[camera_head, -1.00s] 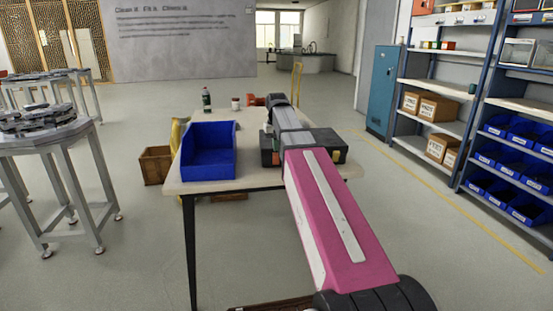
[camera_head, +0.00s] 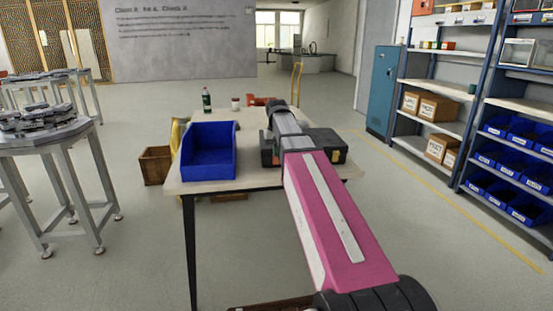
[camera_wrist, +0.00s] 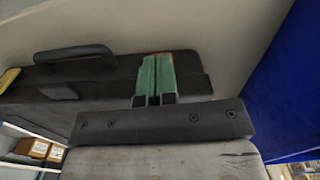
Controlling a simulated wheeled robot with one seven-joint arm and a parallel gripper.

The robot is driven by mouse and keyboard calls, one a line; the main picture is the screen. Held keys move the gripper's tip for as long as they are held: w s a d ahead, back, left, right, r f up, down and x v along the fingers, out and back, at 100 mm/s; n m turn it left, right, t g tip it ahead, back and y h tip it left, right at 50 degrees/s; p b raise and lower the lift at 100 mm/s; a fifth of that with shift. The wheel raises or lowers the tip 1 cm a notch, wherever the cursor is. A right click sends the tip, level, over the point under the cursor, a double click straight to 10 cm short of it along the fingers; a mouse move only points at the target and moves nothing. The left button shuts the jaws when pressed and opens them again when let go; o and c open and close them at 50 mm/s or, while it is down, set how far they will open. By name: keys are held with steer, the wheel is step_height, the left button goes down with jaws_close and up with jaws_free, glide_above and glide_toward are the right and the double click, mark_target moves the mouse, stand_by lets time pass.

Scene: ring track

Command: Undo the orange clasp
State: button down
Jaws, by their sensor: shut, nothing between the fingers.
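A dark case (camera_head: 325,146) lies on the table, partly behind my pink arm in the head view. A small orange clasp (camera_head: 276,159) shows on its near side at the left. In the wrist view the case (camera_wrist: 110,80) has a black handle (camera_wrist: 75,54), and a yellow-orange clasp (camera_wrist: 9,77) shows at the left edge. My gripper (camera_wrist: 157,64) has green fingers, shut together and empty, over the right part of the case. A thin reddish-orange bit shows at the fingertips; the fingers hide most of what is there, and contact cannot be told.
A blue bin (camera_head: 208,150) stands close left of the case on the pale table (camera_head: 215,186); it fills the right of the wrist view (camera_wrist: 290,90). A green bottle (camera_head: 206,100) and a small cup (camera_head: 236,104) stand at the back. Shelves are at the right.

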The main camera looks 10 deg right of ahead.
steer(key=shift+f, duration=0.6)
steer(key=shift+w+f, duration=0.15)
steer(key=shift+w, duration=0.05)
steer(key=shift+s, duration=0.15)
steer(key=shift+s+a+r, duration=0.1)
steer(key=shift+s+r, duration=1.05)
steer(key=shift+r, duration=0.1)
step_height(320, 180, up, 6)
steer(key=shift+f, duration=0.1)
